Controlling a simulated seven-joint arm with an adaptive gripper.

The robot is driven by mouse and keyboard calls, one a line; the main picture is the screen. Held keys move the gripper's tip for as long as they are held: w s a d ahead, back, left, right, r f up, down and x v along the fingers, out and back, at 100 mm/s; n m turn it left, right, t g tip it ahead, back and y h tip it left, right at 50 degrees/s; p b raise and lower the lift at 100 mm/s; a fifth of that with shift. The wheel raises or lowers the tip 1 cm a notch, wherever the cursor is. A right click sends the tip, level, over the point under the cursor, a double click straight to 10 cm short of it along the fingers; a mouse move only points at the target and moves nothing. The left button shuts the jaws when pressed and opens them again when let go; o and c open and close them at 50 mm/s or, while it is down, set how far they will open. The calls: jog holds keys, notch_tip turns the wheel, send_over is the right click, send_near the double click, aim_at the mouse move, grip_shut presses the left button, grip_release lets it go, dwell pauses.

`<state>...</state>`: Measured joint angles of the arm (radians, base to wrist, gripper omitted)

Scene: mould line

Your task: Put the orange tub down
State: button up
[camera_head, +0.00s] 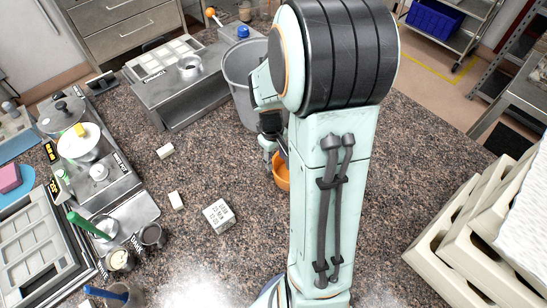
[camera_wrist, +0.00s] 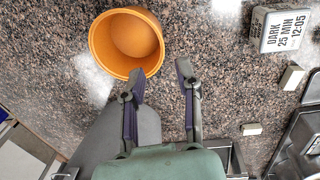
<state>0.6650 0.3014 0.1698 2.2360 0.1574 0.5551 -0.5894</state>
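The orange tub (camera_wrist: 104,46) is at the upper left of the wrist view, with its open, empty mouth showing. Its lower rim is beside the tip of my gripper's left finger; I cannot tell whether they touch. My gripper (camera_wrist: 160,72) is open, with two dark fingers apart and only speckled counter showing between them. In the head view the orange tub (camera_head: 282,178) shows just left of my arm, partly hidden by it, below the gripper. It appears to rest on the counter (camera_head: 245,180).
A grey bin (camera_head: 240,75) stands close behind my gripper. A white block with dark lettering (camera_head: 218,216) and small pale blocks (camera_head: 176,200) lie to the left. Stacked cream trays (camera_head: 440,245) stand at the right. Counter between the lettered block and the tub is clear.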

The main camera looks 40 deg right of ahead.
jog(key=s+a+r, duration=0.3)
jog(key=s+a, duration=0.1)
jog(key=a, duration=0.2)
jog(key=s+a+r+y, duration=0.1)
jog(key=s+a+r, duration=0.3)
jog(key=a, duration=0.2)
jog(key=s+a+r+n, duration=0.1)
jog(key=s+a+r, duration=0.3)
jog(key=a, duration=0.2)
jog(key=shift+s+a+y, duration=0.25)
jog(key=shift+a+y, duration=0.1)
jog(key=shift+y, duration=0.05)
